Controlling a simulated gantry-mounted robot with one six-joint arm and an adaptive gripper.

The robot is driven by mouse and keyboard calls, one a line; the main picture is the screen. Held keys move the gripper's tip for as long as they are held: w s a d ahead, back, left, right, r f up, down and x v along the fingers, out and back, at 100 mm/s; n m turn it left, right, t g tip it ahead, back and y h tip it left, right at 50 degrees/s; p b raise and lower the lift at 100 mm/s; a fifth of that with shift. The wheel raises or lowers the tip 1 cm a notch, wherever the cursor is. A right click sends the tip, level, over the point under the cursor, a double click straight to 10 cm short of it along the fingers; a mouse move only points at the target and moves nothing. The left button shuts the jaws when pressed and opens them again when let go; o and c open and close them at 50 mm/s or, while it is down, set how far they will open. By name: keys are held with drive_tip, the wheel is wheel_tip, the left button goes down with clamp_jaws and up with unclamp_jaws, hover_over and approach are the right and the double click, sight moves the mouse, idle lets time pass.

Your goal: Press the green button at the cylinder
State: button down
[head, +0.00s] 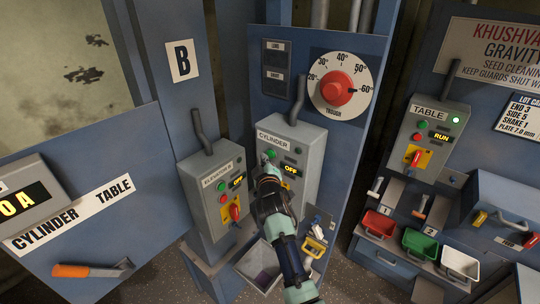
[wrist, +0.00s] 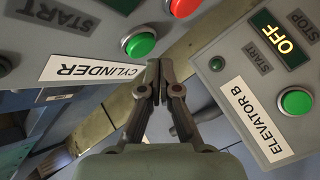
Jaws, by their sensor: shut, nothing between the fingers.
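The cylinder box (head: 306,150) is a grey control box with a CYLINDER label and a display reading OFF. Its green button (head: 271,153) shows just above my gripper (head: 266,166) in the head view. In the wrist view the box (wrist: 65,40) is upside down, with the green button (wrist: 139,44) close above the fingertips and a red button (wrist: 184,8) beyond it. My gripper (wrist: 158,68) is shut and empty. Its fingertips appear close to the box face beside the green button; I cannot tell whether they touch the box. My arm hides part of the box's lower face in the head view.
The elevator B box (head: 202,176) stands left of the cylinder box, with its own green button (wrist: 296,102) in the wrist view. A trough dial (head: 340,86) is above right. The table box (head: 433,125) reads RUN. Coloured bins, including a red one (head: 379,225), sit lower right.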

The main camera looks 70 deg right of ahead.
drive_tip(key=shift+d, duration=0.15)
drive_tip(key=shift+s+d, duration=0.1)
drive_tip(key=shift+d, duration=0.2)
drive_tip(key=shift+s+d, duration=0.15)
drive_tip(key=shift+d, duration=0.3)
idle(1.1)
drive_tip(key=shift+a, duration=0.1)
drive_tip(key=shift+w+a, duration=0.2)
drive_tip(key=shift+a, duration=0.55)
drive_tip(key=a, duration=0.2)
drive_tip(key=w+a, duration=0.1)
drive_tip(key=a, duration=0.2)
drive_tip(key=shift+w, duration=0.15)
idle(0.7)
